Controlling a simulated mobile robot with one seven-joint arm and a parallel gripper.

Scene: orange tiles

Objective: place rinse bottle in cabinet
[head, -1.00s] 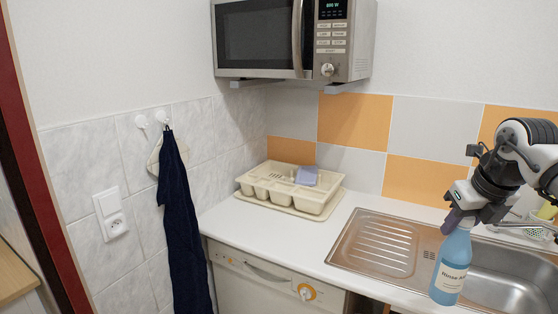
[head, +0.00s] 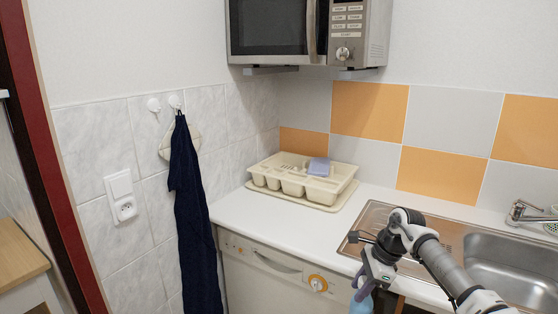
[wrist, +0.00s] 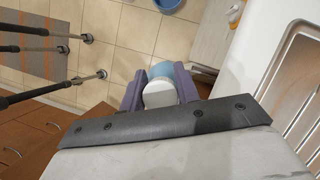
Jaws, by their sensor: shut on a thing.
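My gripper (head: 366,285) is low in front of the counter's front edge, by the left end of the sink. Its purple fingers, also in the wrist view (wrist: 160,90), are shut on the rinse bottle. The blue rinse bottle (head: 360,304) is cut off by the bottom edge of the head view. In the wrist view its white cap (wrist: 159,95) and a bit of its blue body show between the fingers; the label is hidden.
The white counter (head: 240,208) holds a dish rack (head: 335,188) and the steel sink (head: 500,260). A dishwasher (head: 265,280) stands below, left of my gripper. A dark towel (head: 190,215) hangs on the wall. Dark legs (wrist: 35,48) stand on the tiled floor.

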